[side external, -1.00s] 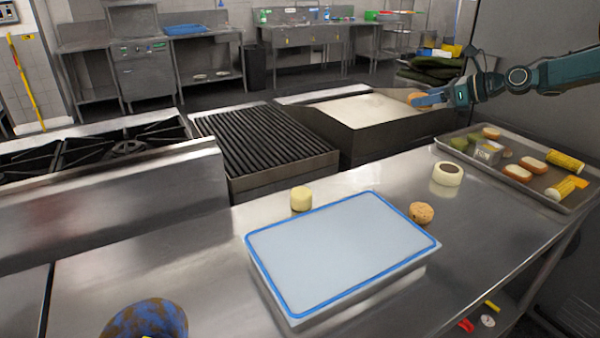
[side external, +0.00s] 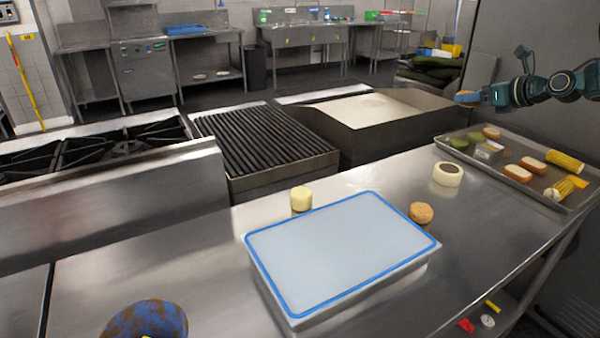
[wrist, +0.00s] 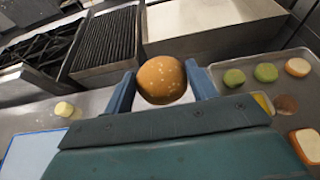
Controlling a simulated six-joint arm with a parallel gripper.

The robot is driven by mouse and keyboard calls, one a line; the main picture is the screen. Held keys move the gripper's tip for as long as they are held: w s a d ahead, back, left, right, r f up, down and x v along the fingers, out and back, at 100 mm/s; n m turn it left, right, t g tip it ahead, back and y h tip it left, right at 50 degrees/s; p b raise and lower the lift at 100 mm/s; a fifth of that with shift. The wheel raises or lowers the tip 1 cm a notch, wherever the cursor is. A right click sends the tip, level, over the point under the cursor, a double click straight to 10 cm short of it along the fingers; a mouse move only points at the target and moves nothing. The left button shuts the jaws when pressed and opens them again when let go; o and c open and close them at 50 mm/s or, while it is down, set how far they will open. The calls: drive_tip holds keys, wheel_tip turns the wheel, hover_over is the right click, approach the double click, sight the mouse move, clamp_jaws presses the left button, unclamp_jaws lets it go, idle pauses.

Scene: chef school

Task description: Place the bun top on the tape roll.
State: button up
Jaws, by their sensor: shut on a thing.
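The bun top (wrist: 161,79), a round brown dome with pale seeds, is between the two fingers of my gripper (wrist: 162,88) in the wrist view. My gripper is shut on it. In the side view my gripper (side external: 468,97) is raised at the upper right, with a small part of the bun top (side external: 463,94) showing at its tip. The tape roll (side external: 447,181), cream with a dark centre, lies flat on the steel counter, below and slightly left of my gripper in the picture. In the wrist view a white patch shows behind the bun top; I cannot tell whether it is the tape roll.
A metal tray (side external: 517,190) with several food pieces lies right of the tape roll. A blue-rimmed board (side external: 340,250), a brown round item (side external: 421,213) and a pale yellow cylinder (side external: 301,199) are on the counter. A griddle (side external: 372,118) stands behind.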

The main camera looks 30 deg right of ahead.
hover_over(453, 170)
wheel_tip(453, 170, down, 15)
drive_tip(key=shift+s+r, duration=0.1)
idle(0.4)
drive_tip(key=shift+f, duration=1.9)
drive_tip(key=shift+f, duration=0.1)
drive_tip(key=o, duration=1)
drive_tip(key=shift+s+r, duration=0.15)
drive_tip(key=shift+r, duration=0.05)
drive_tip(key=v, duration=1.1)
drive_tip(key=shift+s+r, duration=0.15)
drive_tip(key=shift+s, duration=0.2)
